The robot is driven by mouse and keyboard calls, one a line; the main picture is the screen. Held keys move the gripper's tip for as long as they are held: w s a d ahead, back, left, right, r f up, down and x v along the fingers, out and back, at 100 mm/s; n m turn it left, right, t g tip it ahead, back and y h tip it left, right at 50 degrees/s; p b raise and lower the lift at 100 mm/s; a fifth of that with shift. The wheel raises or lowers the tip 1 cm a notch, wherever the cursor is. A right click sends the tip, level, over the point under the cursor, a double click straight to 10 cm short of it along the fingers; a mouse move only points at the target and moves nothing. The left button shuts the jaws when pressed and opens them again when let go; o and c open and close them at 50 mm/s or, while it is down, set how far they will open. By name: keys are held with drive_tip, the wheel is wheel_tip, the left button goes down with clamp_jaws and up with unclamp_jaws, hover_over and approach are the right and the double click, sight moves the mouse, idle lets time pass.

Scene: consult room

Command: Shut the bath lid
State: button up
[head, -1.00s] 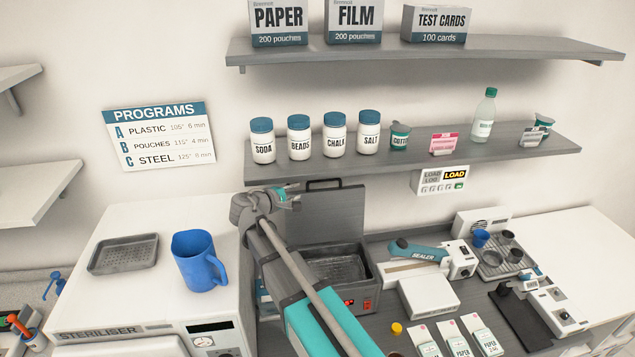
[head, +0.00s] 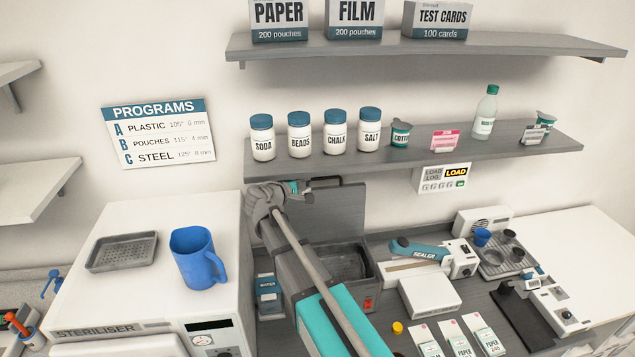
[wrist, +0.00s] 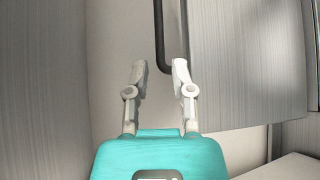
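The bath (head: 374,272) is a grey metal box on the bench, partly hidden behind my arm. Its grey lid (head: 342,215) stands upright at the back, open. A dark handle sits at the lid's top edge. In the head view my gripper (head: 308,186) is at the lid's top left, by the handle and overlapping it. In the wrist view my gripper (wrist: 160,75) is open, its fingers apart. The dark handle (wrist: 159,38) comes down between the fingertips and bends right toward the lid (wrist: 235,60). I cannot tell whether a finger touches it.
The steriliser (head: 130,290) stands left, with a blue jug (head: 196,262) and a grey tray (head: 122,251) on top. A shelf (head: 420,155) with jars runs just above the lid. A sealer (head: 420,252) and a white box (head: 430,295) stand right of the bath.

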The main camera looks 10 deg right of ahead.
sight(321, 179)
drive_tip(key=b+x, duration=0.2)
drive_tip(key=x, duration=0.6)
drive_tip(key=shift+w+d+f, duration=0.15)
drive_tip(key=shift+w+d, duration=0.1)
drive_tip(key=shift+w, duration=0.05)
clamp_jaws()
